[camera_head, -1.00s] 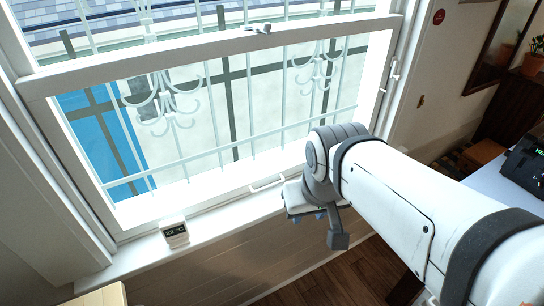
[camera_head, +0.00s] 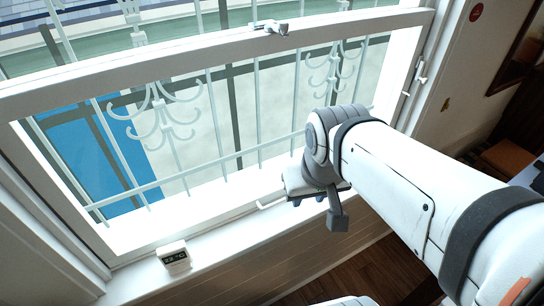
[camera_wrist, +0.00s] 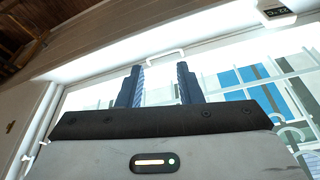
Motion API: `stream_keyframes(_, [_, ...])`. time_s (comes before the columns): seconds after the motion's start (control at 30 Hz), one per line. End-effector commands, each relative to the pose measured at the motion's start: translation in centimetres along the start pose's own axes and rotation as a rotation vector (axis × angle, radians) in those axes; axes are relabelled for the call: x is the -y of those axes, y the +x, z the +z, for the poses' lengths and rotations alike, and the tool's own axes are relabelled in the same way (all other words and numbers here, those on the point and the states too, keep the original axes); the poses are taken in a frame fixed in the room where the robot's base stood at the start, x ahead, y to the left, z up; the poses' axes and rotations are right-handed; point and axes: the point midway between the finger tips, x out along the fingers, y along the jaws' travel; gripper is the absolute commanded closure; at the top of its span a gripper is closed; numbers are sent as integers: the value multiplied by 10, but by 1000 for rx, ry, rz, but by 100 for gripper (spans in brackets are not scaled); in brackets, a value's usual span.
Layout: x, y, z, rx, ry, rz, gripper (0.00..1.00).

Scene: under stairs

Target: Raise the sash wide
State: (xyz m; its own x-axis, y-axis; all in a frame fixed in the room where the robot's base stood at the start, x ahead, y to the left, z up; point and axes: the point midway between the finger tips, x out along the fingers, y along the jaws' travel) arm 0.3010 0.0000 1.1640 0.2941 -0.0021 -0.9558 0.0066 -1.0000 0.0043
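The white window sash (camera_head: 150,63) is down, with its lower rail at the sill. A small white pull handle (camera_head: 270,203) sits on its lower rail, partly hidden by my gripper; it also shows in the wrist view (camera_wrist: 166,53). A sash lock (camera_head: 270,27) sits on the upper rail; its state is unclear. My gripper (camera_head: 313,198) is just right of the handle in the head view. In the wrist view its two blue fingers (camera_wrist: 160,72) stand apart with nothing between them, and the handle is just beyond their tips.
A small digital thermometer (camera_head: 174,258) stands on the white sill (camera_head: 215,242), left of my gripper. A metal grille (camera_head: 216,125) is outside the glass. A white fitting (camera_head: 419,75) is on the right frame. The sill between thermometer and gripper is clear.

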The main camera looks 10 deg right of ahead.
Motion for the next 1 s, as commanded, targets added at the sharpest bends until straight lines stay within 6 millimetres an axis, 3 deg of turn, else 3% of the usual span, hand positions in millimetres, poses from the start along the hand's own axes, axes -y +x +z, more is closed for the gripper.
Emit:
stream_keyframes(0.37, [0, 2, -1, 1, 9, -1, 68])
stream_keyframes(0.53, [-2, 25, -20, 21, 141, -5, 68])
stream_keyframes(0.67, [-4, 64, -50, 50, 347, -12, 68])
stream_keyframes(0.8, [-8, 119, -86, 82, 614, -12, 68])
stream_keyframes(1.0, [-18, 204, -123, 122, 969, 3, 68])
